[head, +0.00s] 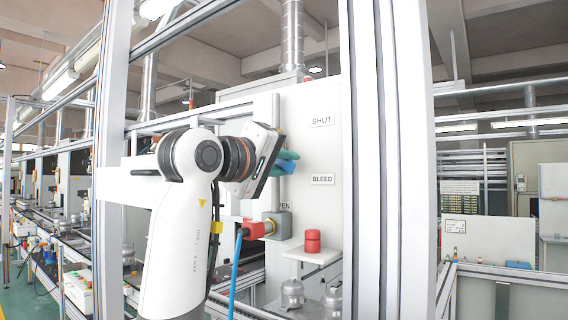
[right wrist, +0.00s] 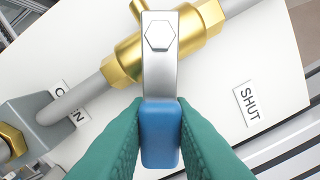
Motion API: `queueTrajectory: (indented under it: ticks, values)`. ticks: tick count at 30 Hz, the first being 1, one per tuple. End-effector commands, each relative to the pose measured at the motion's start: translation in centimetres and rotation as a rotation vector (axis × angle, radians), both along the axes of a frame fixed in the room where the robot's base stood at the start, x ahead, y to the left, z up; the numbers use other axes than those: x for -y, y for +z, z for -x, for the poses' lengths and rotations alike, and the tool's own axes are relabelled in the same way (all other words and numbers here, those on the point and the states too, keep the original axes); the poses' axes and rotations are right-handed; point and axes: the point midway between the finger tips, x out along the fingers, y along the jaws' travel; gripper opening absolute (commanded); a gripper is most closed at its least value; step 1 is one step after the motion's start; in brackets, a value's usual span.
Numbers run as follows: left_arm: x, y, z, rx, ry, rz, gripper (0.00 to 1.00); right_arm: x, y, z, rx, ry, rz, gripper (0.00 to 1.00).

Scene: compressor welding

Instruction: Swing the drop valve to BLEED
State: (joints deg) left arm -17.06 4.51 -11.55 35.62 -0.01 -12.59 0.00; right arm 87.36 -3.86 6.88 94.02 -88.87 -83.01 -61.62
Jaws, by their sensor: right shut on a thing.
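The drop valve shows in the right wrist view: a brass body (right wrist: 187,35) on a grey pipe, with a silver lever (right wrist: 159,75) bolted on and a blue grip (right wrist: 161,135) at its end. My right gripper (right wrist: 160,140) has green fingers shut on both sides of the blue grip. In the head view the right gripper (head: 286,160) is by the panel, at a height between the SHUT label (head: 322,120) and the BLEED label (head: 322,179). The valve body is hidden there behind my arm. An OPEN label (right wrist: 68,108), partly covered, is at left in the wrist view. My left gripper is not in view.
A red coupling (head: 257,229) with a blue hose (head: 235,275) is below the gripper. A red knob-like part (head: 312,240) sits on a small white shelf (head: 312,255). An upright aluminium post (head: 385,160) stands to the right.

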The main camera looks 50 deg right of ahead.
Motion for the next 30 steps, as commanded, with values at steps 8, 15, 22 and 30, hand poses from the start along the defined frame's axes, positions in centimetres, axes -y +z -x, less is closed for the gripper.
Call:
queueTrajectory:
  ticks: [8,15,22,30]
  values:
    - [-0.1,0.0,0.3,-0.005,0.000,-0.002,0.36,0.0,0.1,0.0,0.002,0.001,0.002,0.42]
    - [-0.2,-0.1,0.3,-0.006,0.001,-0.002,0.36,-0.2,0.0,0.0,0.002,0.000,0.001,0.42]
    - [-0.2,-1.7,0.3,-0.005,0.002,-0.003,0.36,-3.2,-0.3,0.2,0.003,0.004,0.002,0.42]
    - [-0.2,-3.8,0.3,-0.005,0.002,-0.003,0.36,-8.9,-0.3,0.6,0.002,0.004,0.003,0.42]
